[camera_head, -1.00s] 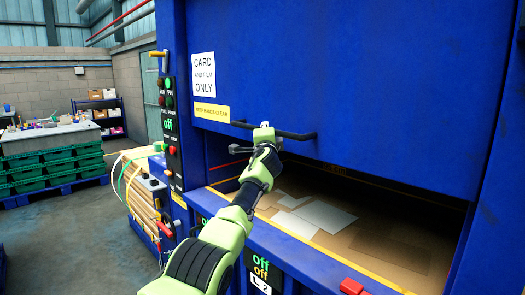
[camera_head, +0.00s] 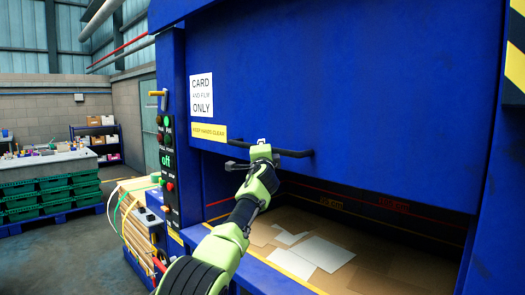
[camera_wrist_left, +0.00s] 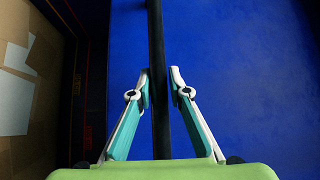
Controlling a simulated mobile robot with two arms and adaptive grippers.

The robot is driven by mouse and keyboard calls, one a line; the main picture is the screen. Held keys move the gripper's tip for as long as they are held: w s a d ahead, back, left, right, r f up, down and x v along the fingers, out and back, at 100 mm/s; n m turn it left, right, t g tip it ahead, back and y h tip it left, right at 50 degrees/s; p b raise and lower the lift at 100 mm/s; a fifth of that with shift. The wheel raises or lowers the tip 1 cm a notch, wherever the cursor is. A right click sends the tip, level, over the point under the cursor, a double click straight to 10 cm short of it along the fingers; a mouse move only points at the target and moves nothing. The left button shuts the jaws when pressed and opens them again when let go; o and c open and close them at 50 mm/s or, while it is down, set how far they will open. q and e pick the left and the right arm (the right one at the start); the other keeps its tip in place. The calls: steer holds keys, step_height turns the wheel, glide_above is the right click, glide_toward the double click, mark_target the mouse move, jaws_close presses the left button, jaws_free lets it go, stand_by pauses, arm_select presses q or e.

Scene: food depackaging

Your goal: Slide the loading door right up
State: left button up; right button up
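The loading door (camera_head: 340,90) is a large blue panel on the front of a blue machine. It is partly raised, with an opening below it. Its black bar handle (camera_head: 295,153) runs along the lower part of the door. My left gripper (camera_head: 261,146) is at the left part of this handle. In the left wrist view, the two fingers (camera_wrist_left: 160,85) stand close on either side of the handle (camera_wrist_left: 155,30), shut on it. Flat card and white sheets (camera_head: 312,252) lie inside the opening. My right gripper is out of view.
A control panel (camera_head: 168,160) with lights and buttons is on the machine's post, left of the door. Left of it stands a strapped bale (camera_head: 133,225). Green crates (camera_head: 45,195) stand farther left, with free floor before them.

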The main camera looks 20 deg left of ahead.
arm_select(q)
steer(key=shift+o, duration=1.1)
steer(key=shift+s+d+f, duration=0.15)
steer(key=shift+s+d, duration=0.2)
steer(key=shift+d, duration=0.05)
steer(key=v, duration=1.1)
steer(key=shift+s+a, duration=0.15)
steer(key=shift+s, duration=0.05)
